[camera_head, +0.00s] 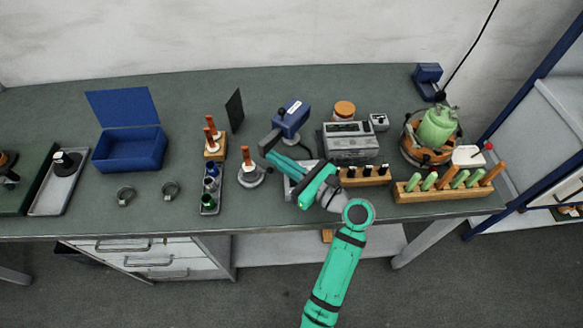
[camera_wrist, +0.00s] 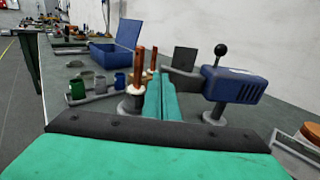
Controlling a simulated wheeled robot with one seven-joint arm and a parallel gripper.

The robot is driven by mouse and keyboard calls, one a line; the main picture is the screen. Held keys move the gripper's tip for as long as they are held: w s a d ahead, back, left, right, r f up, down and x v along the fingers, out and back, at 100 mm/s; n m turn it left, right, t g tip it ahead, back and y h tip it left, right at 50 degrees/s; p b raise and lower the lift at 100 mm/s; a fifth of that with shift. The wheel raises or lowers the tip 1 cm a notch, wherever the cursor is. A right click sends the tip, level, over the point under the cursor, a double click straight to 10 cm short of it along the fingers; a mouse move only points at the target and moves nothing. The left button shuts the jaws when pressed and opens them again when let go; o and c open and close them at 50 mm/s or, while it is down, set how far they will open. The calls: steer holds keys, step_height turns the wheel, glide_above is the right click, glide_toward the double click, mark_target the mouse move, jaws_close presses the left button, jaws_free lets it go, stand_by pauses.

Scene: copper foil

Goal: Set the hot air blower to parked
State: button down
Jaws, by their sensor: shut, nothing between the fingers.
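The hot air blower (camera_head: 291,117) is a blue box with a pale label, mid-bench. In the wrist view the blower (camera_wrist: 240,87) stands on a post at right, with a dark nozzle (camera_wrist: 183,79) pointing left. A lever with a black ball knob (camera_wrist: 220,50) stands up at it. My gripper (camera_head: 267,146) is in front of the blower, close to the nozzle in the head view. In the wrist view its fingers (camera_wrist: 160,96) are together and empty, left of the blower body. I cannot tell whether they touch the nozzle.
Left of my gripper are wooden-handled tools (camera_head: 211,128), a tray of small cups (camera_head: 210,190) and an open blue box (camera_head: 130,150). A dark upright plate (camera_head: 235,108) stands behind. Right are a grey instrument (camera_head: 350,143), tool racks (camera_head: 450,189) and a green vessel (camera_head: 438,126).

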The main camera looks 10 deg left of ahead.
steer(key=shift+x, duration=1.3)
steer(key=shift+a, duration=0.1)
